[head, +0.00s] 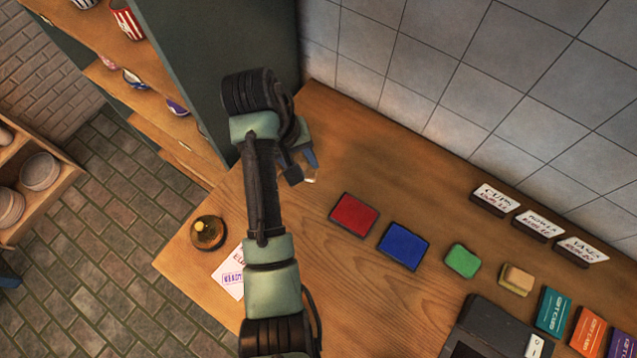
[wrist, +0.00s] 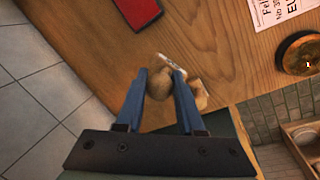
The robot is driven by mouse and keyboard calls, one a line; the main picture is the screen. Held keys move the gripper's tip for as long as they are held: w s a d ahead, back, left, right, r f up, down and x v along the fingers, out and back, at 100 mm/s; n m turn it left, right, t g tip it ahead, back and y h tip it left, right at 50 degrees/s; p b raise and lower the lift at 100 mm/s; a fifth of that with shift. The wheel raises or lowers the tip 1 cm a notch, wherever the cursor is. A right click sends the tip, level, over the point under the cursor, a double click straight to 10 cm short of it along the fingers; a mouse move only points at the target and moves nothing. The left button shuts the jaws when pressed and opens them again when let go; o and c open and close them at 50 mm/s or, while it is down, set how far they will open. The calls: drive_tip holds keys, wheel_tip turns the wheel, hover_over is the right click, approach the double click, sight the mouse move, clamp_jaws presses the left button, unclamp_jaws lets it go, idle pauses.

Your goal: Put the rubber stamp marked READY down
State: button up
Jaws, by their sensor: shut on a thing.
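My gripper (wrist: 162,78) is shut on a small wooden stamp (wrist: 158,84), which shows between the blue fingertips in the wrist view. A white strip shows at its far side; its marking is too small to read. More light wood shows just right of the right finger, and I cannot tell whether it is part of the same stamp. In the head view my gripper (head: 304,167) is over the back left part of the wooden table (head: 370,150), with the stamp mostly hidden. I cannot tell whether the stamp touches the table.
Red (head: 354,214), blue (head: 403,245) and green (head: 462,261) pads lie to the right. A paper with a purple READY print (head: 232,279) and a round brass-and-dark object (head: 208,233) lie near the left edge. A dark green cabinet panel (head: 235,50) stands behind left.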

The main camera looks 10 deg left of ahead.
drive_tip(key=x, duration=0.3)
drive_tip(key=a+x, duration=0.1)
drive_tip(key=x, duration=0.1)
drive_tip(key=s+p+x, duration=0.1)
drive_tip(key=x, duration=0.2)
drive_tip(key=shift+a+f, duration=0.25)
drive_tip(key=shift+f, duration=0.35)
drive_tip(key=shift+f, duration=0.1)
drive_tip(key=o, duration=1.1)
drive_tip(key=shift+c, duration=0.2)
drive_tip(key=v, duration=1.2)
drive_tip(key=shift+b, duration=0.45)
drive_tip(key=shift+s+a, duration=0.1)
